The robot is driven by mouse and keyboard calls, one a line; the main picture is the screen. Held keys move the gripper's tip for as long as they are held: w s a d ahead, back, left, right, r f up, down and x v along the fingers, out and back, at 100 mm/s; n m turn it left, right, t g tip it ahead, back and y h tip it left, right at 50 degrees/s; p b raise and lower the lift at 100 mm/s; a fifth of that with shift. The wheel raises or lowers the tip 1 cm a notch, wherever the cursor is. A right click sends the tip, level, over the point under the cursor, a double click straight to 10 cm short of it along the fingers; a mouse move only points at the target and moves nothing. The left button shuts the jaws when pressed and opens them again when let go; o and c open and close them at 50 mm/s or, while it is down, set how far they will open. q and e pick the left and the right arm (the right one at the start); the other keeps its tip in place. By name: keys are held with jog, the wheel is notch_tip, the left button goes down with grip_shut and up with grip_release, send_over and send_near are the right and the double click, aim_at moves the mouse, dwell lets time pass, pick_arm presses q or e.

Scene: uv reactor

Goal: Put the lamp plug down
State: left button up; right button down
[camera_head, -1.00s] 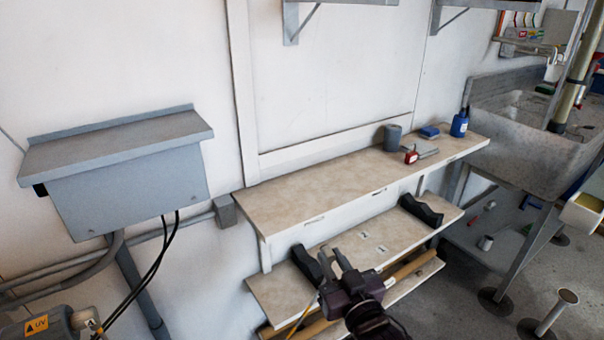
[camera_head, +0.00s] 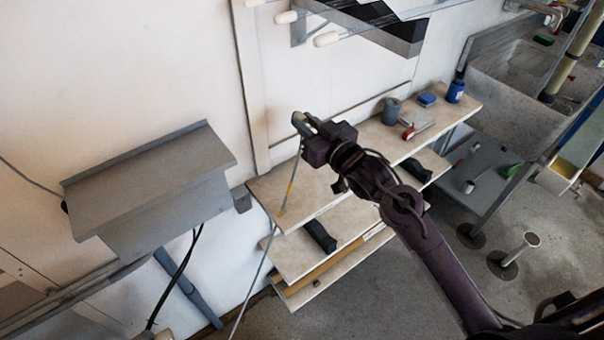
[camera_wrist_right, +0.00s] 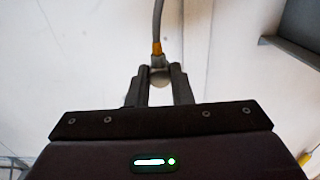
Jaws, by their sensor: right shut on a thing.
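My right gripper (camera_head: 305,122) is shut on the lamp plug and holds it up over the left end of the upper shelf (camera_head: 335,158). In the right wrist view, the grey rounded plug (camera_wrist_right: 160,76) sits between the two fingertips, with an orange band and a grey cable (camera_wrist_right: 158,22) leading away from it. In the head view the cable (camera_head: 262,260) hangs from the gripper past the shelf's left end; the plug itself is mostly hidden there. A black cradle (camera_head: 320,236) stands on the lower shelf, and another (camera_head: 415,170) farther right. My left gripper is out of view.
A grey sloped-top box (camera_head: 150,190) is on the wall at left. A grey cup (camera_head: 391,110), a red-headed tool (camera_head: 408,132), a blue block (camera_head: 427,99) and a blue bottle (camera_head: 456,91) stand at the upper shelf's right end. A bracketed dark shelf (camera_head: 400,42) hangs above.

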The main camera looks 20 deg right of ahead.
aim_at(306, 191)
notch_tip(306, 191, down, 18)
jog(key=shift+p, duration=0.3)
jog(key=shift+s, duration=0.1)
jog(key=shift+f+b, duration=0.5)
jog(key=shift+f, duration=0.15)
jog(key=c, duration=1.3)
grip_release()
jog(key=shift+r, duration=0.1)
jog(key=shift+r+p, duration=0.5)
jog(key=shift+r, duration=0.05)
jog(key=shift+b+v, duration=0.5)
jog(key=shift+v, duration=5.5)
